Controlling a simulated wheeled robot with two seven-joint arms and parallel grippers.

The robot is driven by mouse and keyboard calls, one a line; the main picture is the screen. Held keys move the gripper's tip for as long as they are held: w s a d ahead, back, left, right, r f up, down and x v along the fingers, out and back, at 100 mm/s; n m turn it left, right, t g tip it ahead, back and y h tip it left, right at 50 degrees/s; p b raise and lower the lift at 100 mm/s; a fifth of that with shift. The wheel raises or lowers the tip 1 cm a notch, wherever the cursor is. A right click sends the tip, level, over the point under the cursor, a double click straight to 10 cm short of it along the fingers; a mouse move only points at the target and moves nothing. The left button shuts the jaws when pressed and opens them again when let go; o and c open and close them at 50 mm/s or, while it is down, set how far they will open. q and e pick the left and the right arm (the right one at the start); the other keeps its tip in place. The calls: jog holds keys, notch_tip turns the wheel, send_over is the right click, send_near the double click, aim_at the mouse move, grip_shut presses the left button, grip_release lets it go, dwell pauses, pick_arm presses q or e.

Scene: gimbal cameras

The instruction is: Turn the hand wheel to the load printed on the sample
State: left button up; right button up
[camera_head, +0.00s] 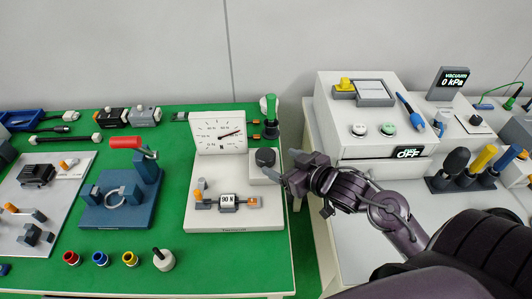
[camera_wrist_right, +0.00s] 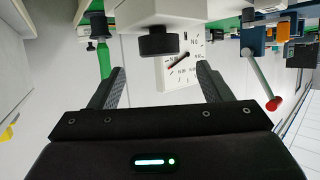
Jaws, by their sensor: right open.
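A pale tester base (camera_head: 176,219) stands on the green bench top. Its black hand wheel (camera_head: 264,157) sits at the right, beside the dial gauge (camera_head: 203,144); the needle points right and slightly up. The sample (camera_head: 228,202) lies across the base front with a white label that looks like 90 N. My right gripper (camera_head: 287,172) is just right of the wheel, its fingers toward it. In the right wrist view, the open fingers (camera_wrist_right: 158,80) are empty, and the wheel (camera_wrist_right: 158,42) lies ahead, between their lines. My left gripper is out of view.
A green-handled tool (camera_head: 270,107) stands just behind the wheel. A white instrument (camera_head: 348,134) is behind and right of my right arm. A blue fixture with a red handle (camera_head: 125,142) stands left. Colored rings and a white knob piece (camera_head: 164,261) lie in front.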

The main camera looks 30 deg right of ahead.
aim_at(267, 156)
jog(key=shift+w+d+f, duration=0.2)
jog(key=shift+w, duration=0.2)
jog(key=shift+w+a, duration=0.1)
jog(key=shift+w, duration=0.25)
jog(key=x, duration=0.5)
jog(key=shift+w+a+f, duration=0.1)
jog(key=shift+w+a, duration=0.1)
jog(key=shift+a, duration=0.05)
jog(key=shift+w+a+f, duration=0.1)
jog(key=shift+w, duration=0.1)
jog(key=c, duration=1)
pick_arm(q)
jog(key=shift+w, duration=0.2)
